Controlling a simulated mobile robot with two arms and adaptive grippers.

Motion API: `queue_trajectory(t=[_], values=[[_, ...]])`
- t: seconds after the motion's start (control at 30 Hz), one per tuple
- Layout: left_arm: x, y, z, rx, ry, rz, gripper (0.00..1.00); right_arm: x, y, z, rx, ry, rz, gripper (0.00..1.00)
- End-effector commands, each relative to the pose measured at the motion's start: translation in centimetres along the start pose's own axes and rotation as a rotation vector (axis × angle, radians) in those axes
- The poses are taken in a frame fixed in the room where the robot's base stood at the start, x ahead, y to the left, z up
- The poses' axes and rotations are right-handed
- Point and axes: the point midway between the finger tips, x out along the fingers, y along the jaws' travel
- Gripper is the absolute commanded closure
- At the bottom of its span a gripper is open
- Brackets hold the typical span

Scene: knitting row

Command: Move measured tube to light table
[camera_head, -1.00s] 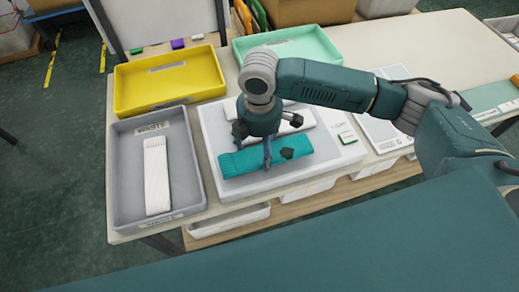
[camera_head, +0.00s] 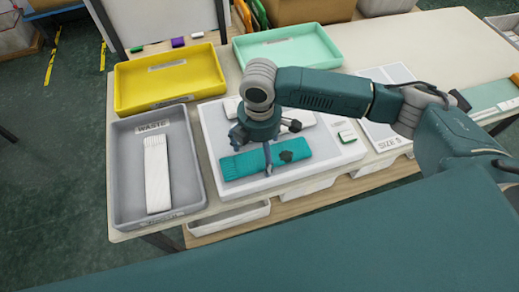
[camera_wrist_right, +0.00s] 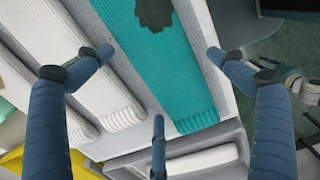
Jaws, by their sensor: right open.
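A teal ribbed knitted tube (camera_head: 240,163) lies flat on a pale slab (camera_head: 212,160) on the table. It has a dark patch, which also shows on the teal tube in the right wrist view (camera_wrist_right: 165,65). White ribbed tubes (camera_wrist_right: 95,85) lie beside it on the slab, partly hidden by my arm in the head view. My right gripper (camera_head: 266,148) is over the teal tube, fingers spread and pointing down, with nothing between them. In the right wrist view my right gripper's fingers (camera_wrist_right: 158,90) straddle the teal tube. I cannot tell which surface is the light table. My left gripper is out of view.
A grey tray marked WASTE (camera_head: 125,180) holds one white tube (camera_head: 157,175). A yellow tray (camera_head: 130,85) and a mint tray (camera_head: 315,45) stand behind. A white size sheet (camera_head: 388,140) and a small card (camera_head: 347,136) lie to the right. The back right tabletop is clear.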

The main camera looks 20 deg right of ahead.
Motion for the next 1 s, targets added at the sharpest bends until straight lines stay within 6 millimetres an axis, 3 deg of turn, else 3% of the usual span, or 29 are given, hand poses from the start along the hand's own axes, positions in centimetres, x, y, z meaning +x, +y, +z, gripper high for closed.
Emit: queue_trajectory(t=[0.17,0.6,0.8,1.0], values=[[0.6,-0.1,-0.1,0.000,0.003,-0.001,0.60,-1.9,0.2,-0.1,0.000,0.003,0.005,0.06],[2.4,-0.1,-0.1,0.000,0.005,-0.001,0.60,-10.5,0.1,0.0,0.000,0.001,0.003,0.06],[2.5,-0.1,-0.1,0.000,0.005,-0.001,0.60,-12.0,0.0,0.0,0.001,0.001,0.000,0.06],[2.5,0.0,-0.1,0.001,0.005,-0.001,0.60,-12.2,0.0,0.0,0.001,0.001,0.000,0.06]])
